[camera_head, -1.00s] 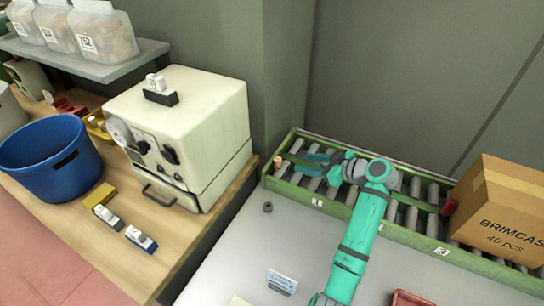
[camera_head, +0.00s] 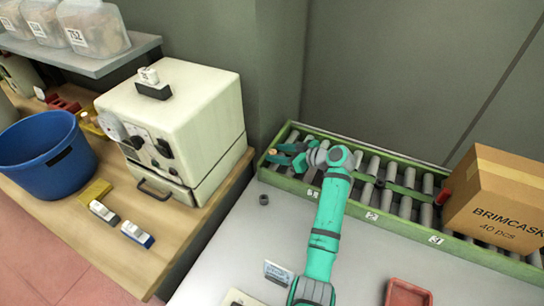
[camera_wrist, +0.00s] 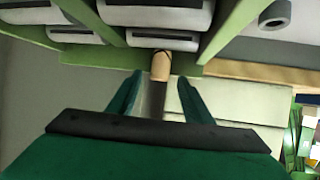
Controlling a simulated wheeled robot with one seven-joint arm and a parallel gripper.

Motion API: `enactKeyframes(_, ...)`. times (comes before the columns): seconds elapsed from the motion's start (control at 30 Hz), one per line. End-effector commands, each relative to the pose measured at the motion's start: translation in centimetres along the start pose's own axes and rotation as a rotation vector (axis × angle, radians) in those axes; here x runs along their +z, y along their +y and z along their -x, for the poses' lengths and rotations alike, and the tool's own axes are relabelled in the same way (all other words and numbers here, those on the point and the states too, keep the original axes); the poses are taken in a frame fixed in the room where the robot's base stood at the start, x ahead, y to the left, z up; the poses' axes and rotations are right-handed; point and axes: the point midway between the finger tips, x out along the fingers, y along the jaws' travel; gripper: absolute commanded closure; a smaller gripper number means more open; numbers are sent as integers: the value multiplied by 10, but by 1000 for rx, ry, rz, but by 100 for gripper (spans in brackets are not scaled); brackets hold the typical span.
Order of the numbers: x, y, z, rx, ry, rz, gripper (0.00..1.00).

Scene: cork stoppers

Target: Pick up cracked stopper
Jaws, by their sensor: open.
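A small tan cork stopper (camera_head: 272,151) is at the far left end of the green roller conveyor. In the wrist view the stopper (camera_wrist: 161,66) shows a dark line near its upper end. My gripper (camera_head: 273,155) is open at that end of the conveyor. In the wrist view the teal fingers of my gripper (camera_wrist: 160,78) lie to either side of the stopper, with gaps visible. I cannot tell how deep the stopper lies between them.
The green-framed roller conveyor (camera_head: 372,217) runs along the wall. A BRIMCASK carton (camera_head: 492,210) stands at its right. A grey ring (camera_head: 264,199) and a red tray (camera_head: 408,293) are on the pale table. A cream machine (camera_head: 185,120) and blue bucket (camera_head: 45,165) stand left.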

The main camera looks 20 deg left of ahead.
Motion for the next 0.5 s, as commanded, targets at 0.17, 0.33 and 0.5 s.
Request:
enactKeyframes(0.17,-1,-1,-5,-1,1,2,54)
enactKeyframes(0.33,-3,-3,-7,-5,1,4,78)
enactKeyframes(0.5,-3,-3,-8,-6,1,4,98)
